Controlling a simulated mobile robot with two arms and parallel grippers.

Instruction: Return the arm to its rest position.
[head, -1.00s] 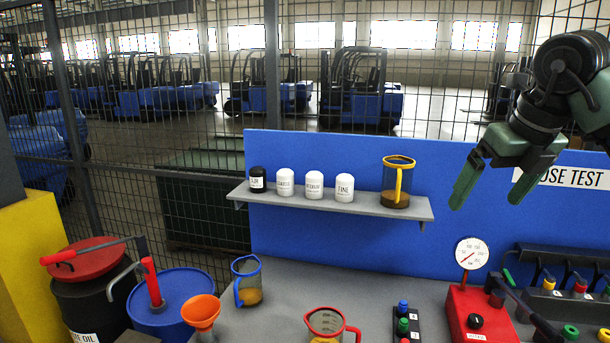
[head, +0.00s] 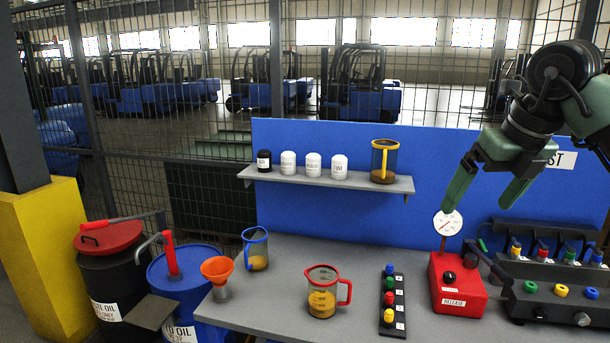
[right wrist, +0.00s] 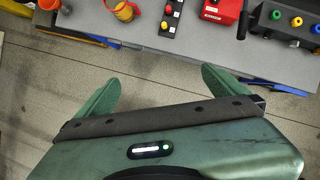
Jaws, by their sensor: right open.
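My right gripper (head: 490,200) shows at the right of the head view, in front of the blue back panel (head: 330,215) and above the red gauge box. Its two green fingers are apart with nothing between them. In the right wrist view the open fingers (right wrist: 162,92) point toward the front edge of the grey bench, with floor below. My left gripper is not in view.
On the bench (head: 290,280) stand a red-handled jug (head: 322,302), a blue-rimmed jug (head: 256,258), a button strip (head: 392,300) and a red gauge box (head: 458,290). Drums (head: 110,280) stand left.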

